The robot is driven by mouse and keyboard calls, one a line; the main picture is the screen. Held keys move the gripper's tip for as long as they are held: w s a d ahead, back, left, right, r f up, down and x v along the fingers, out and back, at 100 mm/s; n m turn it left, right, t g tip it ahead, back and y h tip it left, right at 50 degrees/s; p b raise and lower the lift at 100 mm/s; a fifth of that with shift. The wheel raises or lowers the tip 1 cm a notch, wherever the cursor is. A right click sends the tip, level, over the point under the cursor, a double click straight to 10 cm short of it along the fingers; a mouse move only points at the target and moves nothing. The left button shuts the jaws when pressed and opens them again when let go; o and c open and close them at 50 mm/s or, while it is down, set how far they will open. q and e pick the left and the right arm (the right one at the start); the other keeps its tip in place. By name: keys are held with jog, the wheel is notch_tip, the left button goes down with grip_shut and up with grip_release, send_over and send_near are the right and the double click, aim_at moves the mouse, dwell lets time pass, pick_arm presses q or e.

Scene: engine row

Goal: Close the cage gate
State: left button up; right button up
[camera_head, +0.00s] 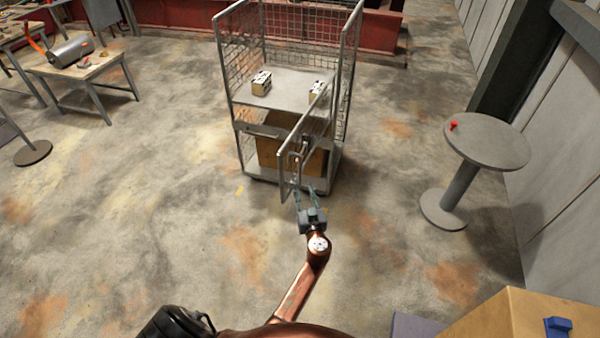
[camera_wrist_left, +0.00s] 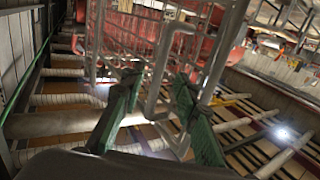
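The cage (camera_head: 237,110) is a grey wire-mesh trolley standing upright in the middle of the head view. Its low gate (camera_head: 282,178) is a grey tube frame that stands swung out from the front toward me, at an angle to the cage. My left gripper (camera_head: 304,190) is at the free end of the gate, low in front of the cage. In the left wrist view, its green fingers (camera_wrist_left: 158,100) are apart, with a bent grey tube (camera_wrist_left: 155,75) between them. I cannot tell whether they touch it. My right gripper is not in view.
Small boxes (camera_head: 261,83) sit on the cage shelf, with a larger brown box below. A round grey table (camera_head: 487,140) with a red item stands at right. A workbench (camera_head: 85,72) is at left. A yellow-brown box (camera_head: 510,318) is at bottom right. Floor left of the cage is clear.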

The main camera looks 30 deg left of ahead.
aim_at(301, 173)
pick_arm(q)
jog(key=w+a, duration=0.1)
jog(key=w+a+r+p, duration=0.1)
jog(key=w+a, duration=0.1)
jog(key=w+a+r, duration=0.1)
jog(key=w, duration=0.1)
jog(key=shift+w+a+r, duration=0.1)
jog(key=shift+a+r, duration=0.1)
jog(key=shift+a, duration=0.15)
jog(key=shift+w+a+f, duration=0.1)
jog(key=shift+w+a, duration=0.25)
grip_shut()
